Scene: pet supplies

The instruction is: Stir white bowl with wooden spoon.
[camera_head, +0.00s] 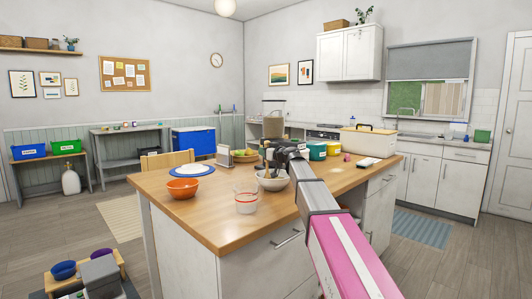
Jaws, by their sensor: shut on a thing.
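The white bowl (274,184) stands on the wooden island top, left of my arm. The wooden spoon (267,170) is a thin tan handle that reaches down into the bowl. My gripper (268,157) is above the bowl and shut on the upper part of the spoon. The spoon's lower end is hidden inside the bowl, and I cannot see the bowl's contents.
A clear container with a red band (246,203) stands in front of the bowl. Green and yellow tins (317,151) and a cream box (369,142) stand behind my arm.

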